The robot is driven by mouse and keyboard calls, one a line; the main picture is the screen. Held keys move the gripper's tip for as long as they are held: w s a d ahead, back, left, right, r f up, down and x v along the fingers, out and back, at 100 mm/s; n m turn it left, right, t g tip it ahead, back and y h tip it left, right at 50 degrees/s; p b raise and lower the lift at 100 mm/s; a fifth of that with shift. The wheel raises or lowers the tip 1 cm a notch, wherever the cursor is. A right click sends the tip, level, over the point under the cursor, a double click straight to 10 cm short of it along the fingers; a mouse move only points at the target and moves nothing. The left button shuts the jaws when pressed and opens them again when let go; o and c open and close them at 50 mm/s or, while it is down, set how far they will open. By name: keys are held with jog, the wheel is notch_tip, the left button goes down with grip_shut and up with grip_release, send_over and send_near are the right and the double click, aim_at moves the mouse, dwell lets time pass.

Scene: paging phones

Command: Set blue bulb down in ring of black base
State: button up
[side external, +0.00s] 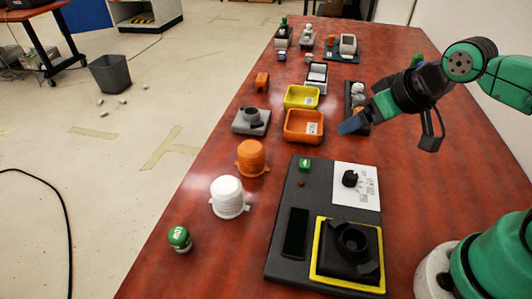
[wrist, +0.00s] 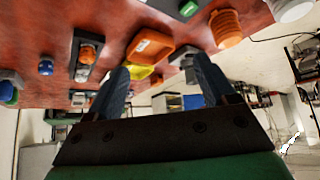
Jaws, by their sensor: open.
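The blue bulb (wrist: 46,67) shows at the left of the wrist view, small, on or beside a pale piece on the table. I cannot make it out in the side view, where my arm covers part of the table's right side. A black base with a raised ring (side external: 353,240) sits on a yellow-edged square of the dark panel at the front. Its ring looks empty. My gripper (side external: 350,124) is above the table beside the orange bin, away from the base. In the wrist view my gripper (wrist: 161,66) is open, with nothing held between its fingers.
An orange bin (side external: 289,136) and a yellow bin (side external: 289,101) stand mid-table. A black tray (wrist: 81,69) holds bulbs, one orange. Orange (side external: 251,160) and white (side external: 228,198) cylinders and a green-topped bulb (side external: 179,237) stand along the left edge.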

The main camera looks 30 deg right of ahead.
dwell(0.4)
jog(key=w+d+f+m+t, duration=0.25)
jog(key=w+d+m, duration=0.9)
jog(key=m, duration=0.85)
jog(key=d+f+m+t+h, duration=0.1)
jog(key=d+f+m, duration=0.1)
jog(key=d+m, duration=0.3)
jog(key=s+d+f+m+t+h, duration=0.1)
jog(key=d+f+m, duration=0.2)
jog(key=d+m, duration=0.3)
jog(key=d+f+m+t+h, duration=0.1)
jog(key=d+f+m, duration=0.1)
jog(key=d+m, duration=0.4)
jog(key=shift+s+d+f+m+t, duration=0.25)
jog(key=shift+s+f+m, duration=0.15)
jog(key=shift+m, duration=0.4)
jog(key=shift+d+f+h, duration=0.15)
jog(key=shift+f+h, duration=0.05)
jog(key=shift+h, duration=0.1)
jog(key=shift+x, duration=2.7)
grip_shut()
